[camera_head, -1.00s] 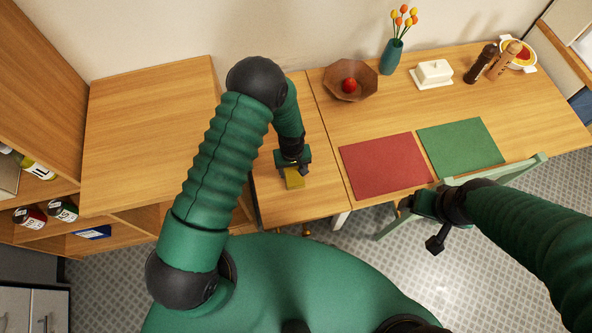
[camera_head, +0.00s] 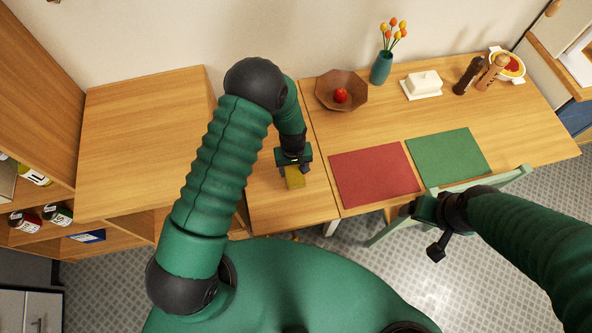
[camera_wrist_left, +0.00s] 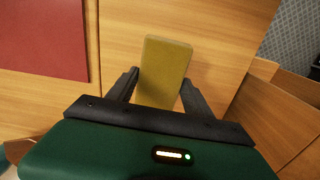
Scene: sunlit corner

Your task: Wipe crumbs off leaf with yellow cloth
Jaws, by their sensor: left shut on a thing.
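My left gripper (camera_head: 293,168) is over the narrow wooden leaf (camera_head: 298,205) at the left end of the table. It is shut on a folded yellow cloth (camera_head: 294,178). In the left wrist view the cloth (camera_wrist_left: 164,70) sticks out between the two dark fingers (camera_wrist_left: 158,92) as a flat block above the wood (camera_wrist_left: 222,45). I cannot tell whether the cloth touches the leaf. No crumbs can be made out. My right gripper (camera_head: 425,222) is in front of the table near the green chair, and its jaw opening is not clear.
Red (camera_head: 375,175) and green (camera_head: 447,157) placemats lie right of the leaf. A wooden bowl with a red fruit (camera_head: 341,90), a vase of flowers (camera_head: 381,67), a butter dish (camera_head: 422,84) and mills (camera_head: 480,73) stand behind. A wooden cabinet (camera_head: 140,140) adjoins the leaf at left. A green chair (camera_head: 485,183) stands in front.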

